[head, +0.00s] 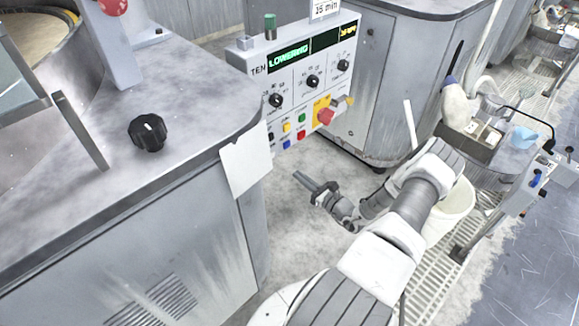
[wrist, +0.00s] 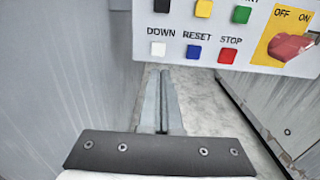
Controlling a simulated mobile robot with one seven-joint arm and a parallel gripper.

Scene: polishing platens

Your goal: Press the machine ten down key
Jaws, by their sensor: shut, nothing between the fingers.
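The machine ten control panel (head: 292,75) is marked TEN, and its green display (head: 288,57) reads LOWERING. In the wrist view the white key (wrist: 158,49) under the label DOWN is in the lower row, left of the blue RESET key (wrist: 193,52) and the red STOP key (wrist: 228,56). My gripper (head: 305,181) is shut and empty, below and apart from the panel in the head view. In the wrist view its closed fingertips (wrist: 165,74) point up toward the panel, just below the DOWN key. Contact with the key does not show.
A red knob (wrist: 291,46) on a yellow OFF/ON plate is on the panel's right side. A grey cabinet (head: 130,255) with a black knob (head: 148,133) on top stands at left. Another grey cabinet (head: 385,85) stands behind. Open floor lies around my gripper.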

